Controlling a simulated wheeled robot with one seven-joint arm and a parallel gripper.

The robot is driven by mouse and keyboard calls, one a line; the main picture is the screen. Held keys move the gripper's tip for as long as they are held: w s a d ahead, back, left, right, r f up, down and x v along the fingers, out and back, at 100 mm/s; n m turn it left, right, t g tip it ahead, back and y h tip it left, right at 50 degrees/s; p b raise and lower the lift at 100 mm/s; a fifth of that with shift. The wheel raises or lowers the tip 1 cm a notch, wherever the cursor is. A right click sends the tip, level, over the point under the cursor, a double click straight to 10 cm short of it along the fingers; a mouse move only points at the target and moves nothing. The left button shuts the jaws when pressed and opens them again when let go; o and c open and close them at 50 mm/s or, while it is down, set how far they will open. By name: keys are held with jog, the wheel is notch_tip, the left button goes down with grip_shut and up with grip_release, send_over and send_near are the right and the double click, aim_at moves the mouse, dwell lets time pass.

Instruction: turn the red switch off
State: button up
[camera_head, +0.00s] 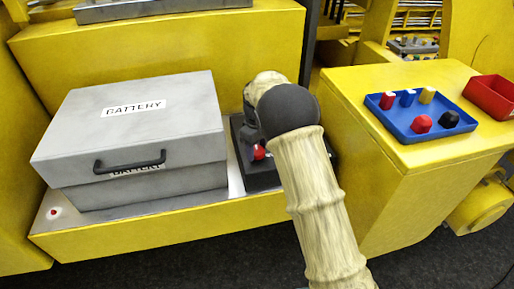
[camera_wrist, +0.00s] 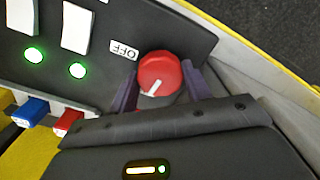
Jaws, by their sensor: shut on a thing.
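The red switch (camera_wrist: 160,75) is a round knob on a dark panel (camera_wrist: 110,82) in the wrist view. A white mark on its face points toward the knob's lower edge, slightly left. A white label reading OFF (camera_wrist: 123,49) is at its upper left. My gripper (camera_wrist: 160,82) has a dark finger on each side of the knob and is shut on it. In the head view a little of the red switch (camera_head: 259,153) shows beside my arm, which hides most of the panel and the gripper.
White switches (camera_wrist: 77,28), green lights (camera_wrist: 77,71), and blue and red plugs (camera_wrist: 66,122) lie left of the knob. A grey battery box (camera_head: 140,130) stands close left of my arm. A blue tray (camera_head: 398,128) with several pieces and a red bin (camera_head: 490,98) are at the right.

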jog(key=m, duration=0.4)
jog(key=shift+r+p, duration=0.1)
jog(key=shift+p, duration=0.2)
jog(key=m, duration=0.4)
jog(key=shift+m, duration=0.3)
jog(key=m+p, duration=0.1)
jog(key=m, duration=0.2)
jog(key=shift+w+m, duration=0.1)
jog(key=shift+m, duration=0.2)
jog(key=m, duration=0.4)
jog(key=shift+m, duration=0.3)
jog(key=o, duration=1)
jog(key=shift+c, duration=0.2)
